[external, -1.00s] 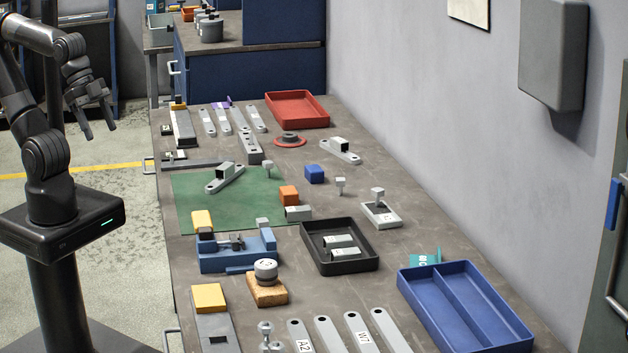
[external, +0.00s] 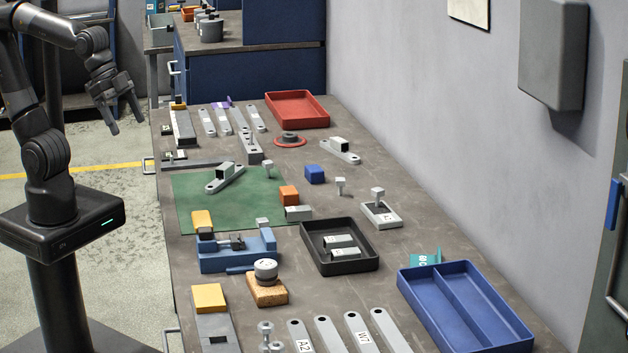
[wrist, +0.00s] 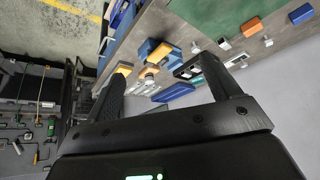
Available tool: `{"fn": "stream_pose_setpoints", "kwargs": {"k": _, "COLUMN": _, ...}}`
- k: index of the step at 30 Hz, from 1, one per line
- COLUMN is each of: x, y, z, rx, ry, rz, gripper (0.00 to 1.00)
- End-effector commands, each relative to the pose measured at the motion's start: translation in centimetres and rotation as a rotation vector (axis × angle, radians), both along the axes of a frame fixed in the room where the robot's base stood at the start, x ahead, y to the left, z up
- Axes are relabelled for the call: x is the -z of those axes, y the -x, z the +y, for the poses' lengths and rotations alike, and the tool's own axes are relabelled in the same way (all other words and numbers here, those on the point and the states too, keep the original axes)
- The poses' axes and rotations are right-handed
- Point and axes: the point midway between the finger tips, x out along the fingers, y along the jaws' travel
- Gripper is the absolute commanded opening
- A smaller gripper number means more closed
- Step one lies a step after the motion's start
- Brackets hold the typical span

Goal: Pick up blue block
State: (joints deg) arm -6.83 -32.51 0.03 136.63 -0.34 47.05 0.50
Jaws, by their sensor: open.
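The blue block (external: 314,174) is a small block lying on the grey bench, just right of the green mat (external: 240,212). It also shows near the upper right corner of the wrist view (wrist: 301,13). My gripper (external: 127,124) is open and empty. It hangs left of the bench, above the floor in the picture, well apart from the block. In the wrist view its two fingers (wrist: 166,76) are spread with nothing between them.
An orange block (external: 289,195) and a grey bracket (external: 299,213) lie near the blue block. A small grey post (external: 340,186) stands to its right. A red tray (external: 297,95), black tray (external: 368,232) and blue divided tray (external: 520,335) are on the bench.

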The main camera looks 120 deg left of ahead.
Motion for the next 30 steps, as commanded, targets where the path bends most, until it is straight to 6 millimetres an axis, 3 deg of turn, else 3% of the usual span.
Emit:
{"fn": "stream_pose_setpoints", "kwargs": {"k": 6, "x": -0.1, "y": -6.8, "z": 6.0, "rx": -0.134, "ry": 0.001, "rz": -0.007, "gripper": 0.82}}
{"fn": "stream_pose_setpoints", "kwargs": {"k": 11, "x": 0.8, "y": -11.1, "z": 11.5, "rx": -0.226, "ry": -0.001, "rz": -0.017, "gripper": 0.82}}
{"fn": "stream_pose_setpoints", "kwargs": {"k": 15, "x": 2.3, "y": -14.2, "z": 17.0, "rx": -0.308, "ry": -0.003, "rz": -0.025, "gripper": 0.82}}
{"fn": "stream_pose_setpoints", "kwargs": {"k": 22, "x": 6.1, "y": -17.6, "z": 27.2, "rx": -0.443, "ry": -0.011, "rz": -0.037, "gripper": 0.82}}
{"fn": "stream_pose_setpoints", "kwargs": {"k": 30, "x": 12.4, "y": -18.3, "z": 39.5, "rx": -0.594, "ry": -0.021, "rz": -0.050, "gripper": 0.82}}
